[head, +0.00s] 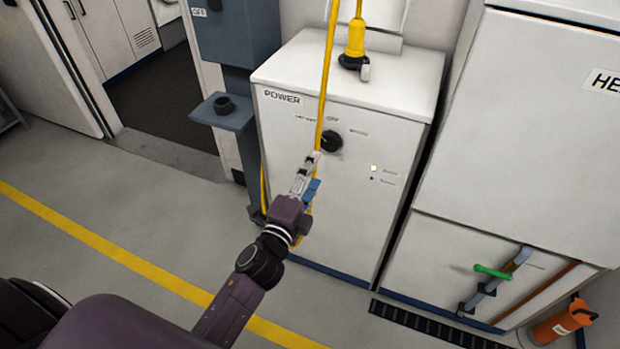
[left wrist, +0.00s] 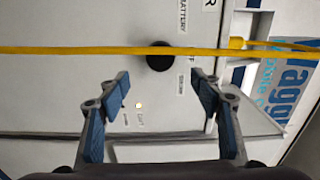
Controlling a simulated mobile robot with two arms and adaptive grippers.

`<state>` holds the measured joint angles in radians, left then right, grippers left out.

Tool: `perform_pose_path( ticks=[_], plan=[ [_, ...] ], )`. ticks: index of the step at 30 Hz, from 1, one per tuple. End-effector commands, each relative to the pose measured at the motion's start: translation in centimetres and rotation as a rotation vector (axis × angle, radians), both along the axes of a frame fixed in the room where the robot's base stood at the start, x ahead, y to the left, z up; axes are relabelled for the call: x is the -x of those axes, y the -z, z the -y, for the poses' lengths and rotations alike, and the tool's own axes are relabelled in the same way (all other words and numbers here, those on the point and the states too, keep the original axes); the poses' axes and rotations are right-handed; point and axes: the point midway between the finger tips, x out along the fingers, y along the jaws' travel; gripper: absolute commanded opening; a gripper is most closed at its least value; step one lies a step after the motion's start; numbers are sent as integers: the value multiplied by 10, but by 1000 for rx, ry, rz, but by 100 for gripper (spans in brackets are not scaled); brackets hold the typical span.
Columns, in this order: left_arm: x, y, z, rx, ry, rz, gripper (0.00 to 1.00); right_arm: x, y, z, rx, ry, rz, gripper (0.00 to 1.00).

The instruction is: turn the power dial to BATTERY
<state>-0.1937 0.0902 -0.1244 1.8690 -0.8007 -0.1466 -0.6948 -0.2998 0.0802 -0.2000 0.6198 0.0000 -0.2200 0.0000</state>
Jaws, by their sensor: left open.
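The power dial (head: 331,141) is a round black knob on the front of a white cabinet (head: 385,110) marked POWER. It also shows in the left wrist view (left wrist: 159,62), centred beyond the fingers. Small labels surround it; BATTERY (left wrist: 183,17) reads in the wrist view, on the dial's left in the head view. I cannot tell where the dial points. My left gripper (head: 311,164) is open and empty, just below and left of the dial, its fingers (left wrist: 159,78) apart and not touching it. My right gripper is out of view.
A yellow cable (head: 326,75) hangs across the cabinet front and crosses the dial's edge in the wrist view. Its yellow plug (head: 355,42) stands on the cabinet top. A lit indicator (head: 374,168) sits lower right of the dial. A blue-grey post with a shelf (head: 222,113) stands left.

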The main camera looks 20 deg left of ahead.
Motion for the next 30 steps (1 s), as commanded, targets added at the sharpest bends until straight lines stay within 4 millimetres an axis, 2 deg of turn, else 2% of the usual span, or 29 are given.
perform_pose_path(
  ticks=[3,7,23,26,29,30],
  plan=[
    [13,1,0,1,0,-1,59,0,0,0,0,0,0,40],
    [19,0,0,0,0,0,59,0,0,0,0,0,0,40],
    [20,1,0,2,0,-2,59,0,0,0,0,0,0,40],
    [20,19,0,29,0,-35,59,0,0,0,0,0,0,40],
    [24,64,0,100,-4,-122,59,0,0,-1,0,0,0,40],
    [28,89,1,141,-10,-171,59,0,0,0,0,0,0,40]
  ],
)
